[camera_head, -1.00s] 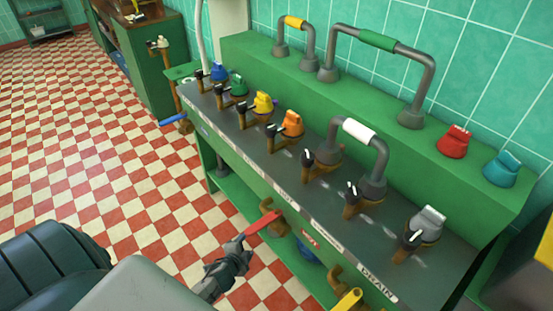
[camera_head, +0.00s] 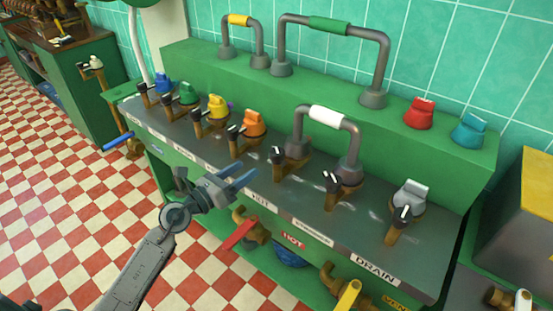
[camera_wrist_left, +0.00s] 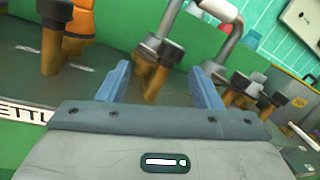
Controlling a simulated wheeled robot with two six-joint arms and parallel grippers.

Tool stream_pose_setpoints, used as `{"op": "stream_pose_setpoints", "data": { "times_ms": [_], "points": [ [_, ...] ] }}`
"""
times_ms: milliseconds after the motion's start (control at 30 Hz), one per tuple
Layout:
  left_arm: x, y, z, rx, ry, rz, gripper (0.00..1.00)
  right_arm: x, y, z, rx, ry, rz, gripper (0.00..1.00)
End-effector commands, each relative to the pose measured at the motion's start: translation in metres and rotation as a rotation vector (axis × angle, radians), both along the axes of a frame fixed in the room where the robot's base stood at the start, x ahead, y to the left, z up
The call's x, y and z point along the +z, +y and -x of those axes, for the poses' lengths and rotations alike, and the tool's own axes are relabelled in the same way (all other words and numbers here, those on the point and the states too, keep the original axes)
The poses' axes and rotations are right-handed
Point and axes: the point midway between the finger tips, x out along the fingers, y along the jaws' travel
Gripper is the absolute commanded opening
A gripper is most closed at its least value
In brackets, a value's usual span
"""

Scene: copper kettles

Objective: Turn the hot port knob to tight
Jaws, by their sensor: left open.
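My right gripper is not in view.
Similar knobbed ports (camera_head: 333,182) stand on both sides in the row. An orange knob (camera_head: 253,123) is to the left. A white-sleeved grey pipe arch (camera_head: 326,114) rises behind. A red lever (camera_head: 240,233) sits below the front edge. The checkered floor at left is free.

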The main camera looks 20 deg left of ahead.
Motion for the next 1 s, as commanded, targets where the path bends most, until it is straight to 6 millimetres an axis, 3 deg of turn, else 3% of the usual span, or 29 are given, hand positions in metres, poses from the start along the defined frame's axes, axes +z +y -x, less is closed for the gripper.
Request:
{"op": "stream_pose_setpoints", "data": {
  "times_ms": [100,233,467,1000],
  "points": [
    [0.008,-0.009,0.003,-0.040,-0.066,-0.218,0.59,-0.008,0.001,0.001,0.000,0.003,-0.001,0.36],
    [0.011,-0.013,0.003,-0.054,-0.092,-0.326,0.59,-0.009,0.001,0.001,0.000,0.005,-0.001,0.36],
    [0.014,-0.022,-0.012,-0.053,-0.097,-0.337,0.59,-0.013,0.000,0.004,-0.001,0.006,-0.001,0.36],
    [0.012,-0.067,-0.081,-0.054,-0.094,-0.337,0.59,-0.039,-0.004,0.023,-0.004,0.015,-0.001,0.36]
  ]
}}
